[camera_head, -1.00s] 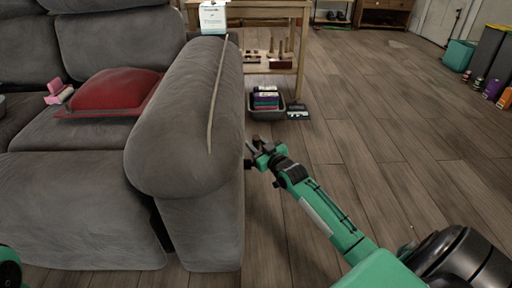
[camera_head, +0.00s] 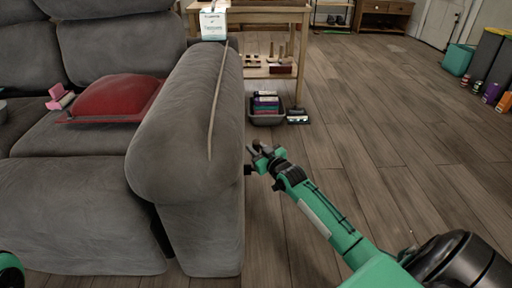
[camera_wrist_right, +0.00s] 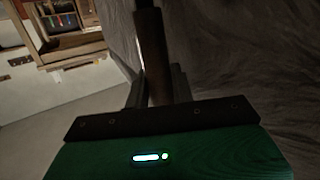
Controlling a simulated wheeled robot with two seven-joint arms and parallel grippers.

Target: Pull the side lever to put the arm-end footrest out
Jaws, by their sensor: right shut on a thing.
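The grey sofa (camera_head: 185,150) fills the left of the head view, its near arm rounded on top. The front panel below that arm (camera_head: 203,238) stands upright, flush with the sofa. My right gripper (camera_head: 260,153) is at the outer side of this arm. In the right wrist view it is shut on the side lever (camera_wrist_right: 152,55), a dark brown bar standing between the fingers beside the grey upholstery. In the head view the lever is mostly hidden by the gripper and sofa arm. My left gripper is not in view; only a piece of my left arm shows at the lower left corner.
A red cushion (camera_head: 115,97) and a pink item (camera_head: 60,98) lie on the seat. A wooden shelf table (camera_head: 275,15) stands behind the arm, with a dark bin (camera_head: 266,117) of coloured items below. The wooden floor to the right is clear; bottles and bins line the far right.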

